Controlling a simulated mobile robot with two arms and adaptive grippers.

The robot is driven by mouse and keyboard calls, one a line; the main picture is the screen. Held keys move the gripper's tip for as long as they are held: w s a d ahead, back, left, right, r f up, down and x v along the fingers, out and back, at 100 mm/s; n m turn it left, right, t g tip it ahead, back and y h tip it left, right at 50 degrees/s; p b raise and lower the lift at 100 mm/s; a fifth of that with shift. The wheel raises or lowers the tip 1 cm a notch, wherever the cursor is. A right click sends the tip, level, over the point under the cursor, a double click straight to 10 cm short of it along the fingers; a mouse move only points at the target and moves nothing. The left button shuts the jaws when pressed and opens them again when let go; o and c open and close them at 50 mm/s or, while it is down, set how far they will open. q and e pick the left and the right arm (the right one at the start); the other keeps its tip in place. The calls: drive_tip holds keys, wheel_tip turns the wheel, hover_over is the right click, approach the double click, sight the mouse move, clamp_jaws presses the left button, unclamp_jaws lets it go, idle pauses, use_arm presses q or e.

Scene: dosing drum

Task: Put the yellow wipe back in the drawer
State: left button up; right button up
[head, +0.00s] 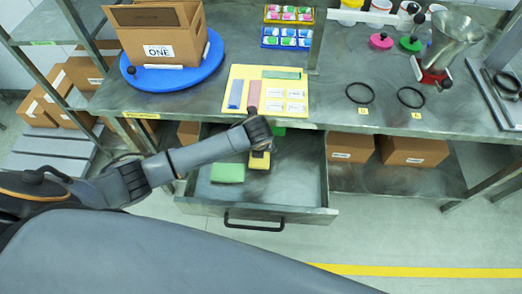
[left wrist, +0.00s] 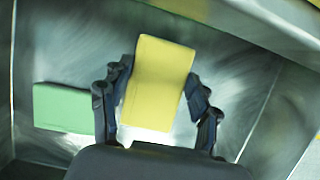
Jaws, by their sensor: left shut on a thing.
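The yellow wipe (left wrist: 157,82) is between the fingers of my left gripper (left wrist: 158,108) in the left wrist view. In the head view the left gripper (head: 260,146) is over the open drawer (head: 300,180), shut on the yellow wipe (head: 259,162), which is partly hidden by the gripper. A green wipe (head: 228,172) lies in the drawer to the left of the yellow one; it also shows in the left wrist view (left wrist: 64,108). I cannot tell whether the yellow wipe touches the drawer floor. My right gripper is not in view.
The drawer hangs open below the steel bench (head: 330,100), with its black handle (head: 253,226) in front. A yellow mat (head: 243,72) with coloured strips lies on the bench above. The drawer's right part is bare. Cardboard boxes (head: 415,150) stand on the shelf to the right.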

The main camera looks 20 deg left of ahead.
sight(260, 162)
use_arm(q)
wheel_tip(260, 162, down, 2)
drive_tip(key=shift+d+f, duration=0.15)
drive_tip(key=o, duration=1.1)
drive_tip(key=v, duration=1.2)
drive_tip(key=shift+p, duration=0.45)
